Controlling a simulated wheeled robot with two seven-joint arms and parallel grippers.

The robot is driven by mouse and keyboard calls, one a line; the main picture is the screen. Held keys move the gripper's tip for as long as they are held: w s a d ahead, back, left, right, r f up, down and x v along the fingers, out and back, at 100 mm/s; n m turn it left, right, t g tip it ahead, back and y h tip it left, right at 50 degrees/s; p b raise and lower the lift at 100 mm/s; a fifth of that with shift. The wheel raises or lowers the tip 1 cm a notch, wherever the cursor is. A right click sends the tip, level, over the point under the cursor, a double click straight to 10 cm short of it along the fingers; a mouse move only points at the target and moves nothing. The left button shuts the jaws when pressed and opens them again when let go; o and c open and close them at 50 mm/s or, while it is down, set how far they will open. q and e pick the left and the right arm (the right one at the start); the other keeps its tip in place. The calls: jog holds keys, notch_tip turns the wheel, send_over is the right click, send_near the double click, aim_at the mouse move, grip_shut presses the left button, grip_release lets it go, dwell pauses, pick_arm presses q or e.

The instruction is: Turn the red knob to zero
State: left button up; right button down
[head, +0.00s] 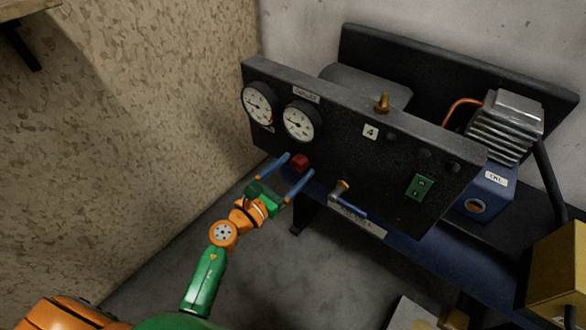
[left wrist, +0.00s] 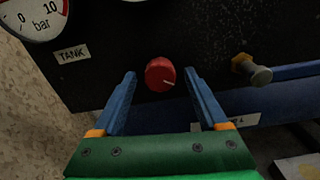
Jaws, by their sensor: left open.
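The red knob (head: 300,162) sits on the front of a dark panel (head: 335,150), below two round gauges. In the left wrist view the red knob (left wrist: 160,74) shows a white mark on its face pointing right and slightly down. My left gripper (head: 287,166) is open in front of the knob. In the left wrist view the blue fingers of the left gripper (left wrist: 160,78) stand one on each side of the knob, with a gap on both sides. I cannot see a scale around the knob. My right gripper is not in view.
Two gauges (head: 299,121) are above the knob; one is labelled TANK in the wrist view. A brass valve (head: 342,188) with a blue lever sticks out to the right of the knob. A green switch (head: 419,187) is further right. A textured wall (head: 150,80) stands at left.

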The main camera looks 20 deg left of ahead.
pick_arm(q)
grip_shut()
